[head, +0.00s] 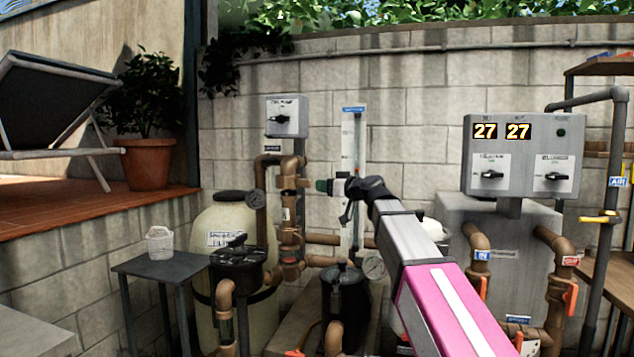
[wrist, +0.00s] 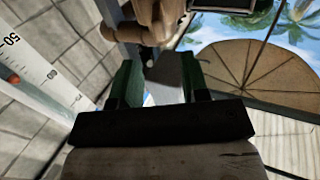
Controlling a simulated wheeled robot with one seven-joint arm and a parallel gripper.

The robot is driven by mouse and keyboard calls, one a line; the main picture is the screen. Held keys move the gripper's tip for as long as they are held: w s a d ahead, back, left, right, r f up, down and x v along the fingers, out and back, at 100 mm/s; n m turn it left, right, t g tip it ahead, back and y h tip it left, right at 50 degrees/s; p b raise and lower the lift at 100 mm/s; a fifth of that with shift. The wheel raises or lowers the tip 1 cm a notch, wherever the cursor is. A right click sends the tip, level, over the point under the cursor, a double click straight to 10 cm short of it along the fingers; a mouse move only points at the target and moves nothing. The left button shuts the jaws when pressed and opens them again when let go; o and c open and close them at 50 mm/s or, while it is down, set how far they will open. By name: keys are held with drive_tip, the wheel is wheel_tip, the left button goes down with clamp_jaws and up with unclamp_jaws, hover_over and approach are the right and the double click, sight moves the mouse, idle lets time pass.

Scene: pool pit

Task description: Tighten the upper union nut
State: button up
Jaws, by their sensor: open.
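A brown vertical pipe stack (head: 288,225) with several thick fittings stands against the block wall. The collar near its top, which looks like the upper union nut (head: 291,183), is just left of my gripper (head: 322,185). In the wrist view my gripper (wrist: 158,82) is open, its two green fingers apart with nothing between them. Brown rounded fittings (wrist: 145,28) lie beyond the fingertips, apart from them. I cannot tell from the wrist view which of these is the nut.
A clear flow meter (head: 353,145) stands upright close behind my gripper; its scale and red float (wrist: 14,79) show in the wrist view. A grey switch box (head: 287,117) hangs above the stack. A black-lidded pump pot (head: 238,260) and beige filter tank (head: 215,215) stand left.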

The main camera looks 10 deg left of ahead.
sight(297, 180)
drive_tip(key=x, duration=1)
drive_tip(key=shift+w+a+r, duration=0.2)
drive_tip(key=shift+w+a, duration=0.05)
drive_tip(key=shift+a, duration=0.05)
clamp_jaws()
